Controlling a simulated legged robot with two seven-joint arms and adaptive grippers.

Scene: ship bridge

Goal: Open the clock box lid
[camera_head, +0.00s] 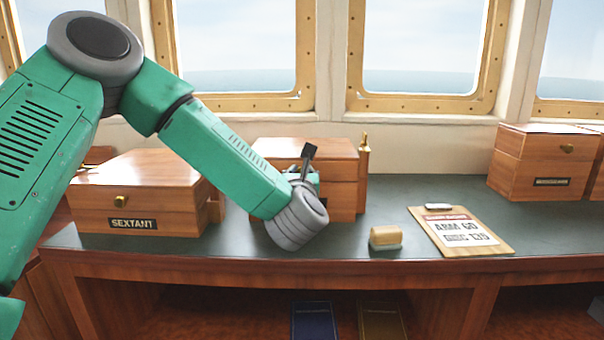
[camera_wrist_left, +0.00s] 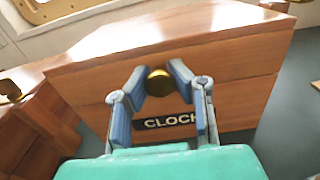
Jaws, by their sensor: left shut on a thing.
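The clock box (camera_head: 306,147) is a brown wooden box on the dark green counter, below the windows. Its lid looks closed, with a seam across the front. In the left wrist view its front (camera_wrist_left: 240,65) fills the middle, with a brass knob (camera_wrist_left: 159,83) above a black CLOCK label (camera_wrist_left: 170,121). My left gripper (camera_wrist_left: 158,76) has its blue-padded fingers on both sides of the knob, shut on it. In the head view the left gripper (camera_head: 308,168) is mostly hidden behind my wrist, at the box front. My right gripper is not in view.
A SEXTANT box (camera_head: 140,185) stands at the left. An upright brass-topped piece (camera_head: 364,147) is just right of the clock box. A small wooden block (camera_head: 385,237), a clipboard (camera_head: 486,247) and another box (camera_head: 540,160) are at the right. Books stand on the shelf below.

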